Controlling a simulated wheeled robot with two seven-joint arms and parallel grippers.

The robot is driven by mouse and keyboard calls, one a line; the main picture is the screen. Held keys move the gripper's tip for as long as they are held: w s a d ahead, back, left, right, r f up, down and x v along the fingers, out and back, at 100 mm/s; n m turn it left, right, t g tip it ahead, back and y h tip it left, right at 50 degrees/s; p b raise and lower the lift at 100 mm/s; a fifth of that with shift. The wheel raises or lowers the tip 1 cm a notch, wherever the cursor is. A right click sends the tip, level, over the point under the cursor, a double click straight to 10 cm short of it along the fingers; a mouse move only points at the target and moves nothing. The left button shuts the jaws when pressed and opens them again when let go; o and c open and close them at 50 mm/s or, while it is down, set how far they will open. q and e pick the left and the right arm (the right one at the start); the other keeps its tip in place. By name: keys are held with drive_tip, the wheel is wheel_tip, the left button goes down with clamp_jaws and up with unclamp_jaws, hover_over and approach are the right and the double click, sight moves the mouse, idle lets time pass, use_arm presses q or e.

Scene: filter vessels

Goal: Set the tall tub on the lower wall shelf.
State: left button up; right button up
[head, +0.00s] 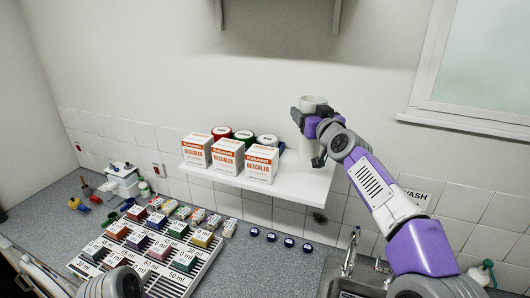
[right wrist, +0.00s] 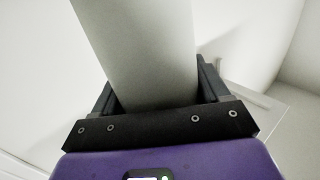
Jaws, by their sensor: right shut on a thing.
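The tall tub (head: 312,101) is a pale, off-white cylinder at the right part of the lower wall shelf (head: 307,192) in the head view. It looks upright, and its lower part is partly hidden by my right gripper (head: 308,122). The tub also fills the middle of the right wrist view (right wrist: 145,50), between the two fingers. My right gripper is shut on the tub. Whether the tub's base touches the shelf, I cannot tell. My left gripper is not seen; only a part of my arm shows at the bottom left.
Three descaler boxes (head: 228,156) stand on the shelf's left and front part, with several lidded tubs (head: 243,136) behind. Below are a counter rack of small labelled boxes (head: 160,246), blue caps (head: 271,237) and a sink tap (head: 350,252). Another shelf (head: 280,30) hangs above.

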sight(307, 146)
drive_tip(key=f+b, duration=0.2)
drive_tip(key=f, duration=0.1)
drive_tip(key=f+b, duration=0.1)
drive_tip(key=f, duration=0.1)
drive_tip(key=shift+s+d+f, duration=0.15)
drive_tip(key=shift+s, duration=0.15)
drive_tip(key=shift+w+f+b, duration=0.15)
drive_tip(key=shift+f+b, duration=0.95)
drive_tip(key=shift+f, duration=1.05)
drive_tip(key=shift+f, duration=0.1)
drive_tip(key=o, duration=1.1)
drive_tip(key=shift+f, duration=0.1)
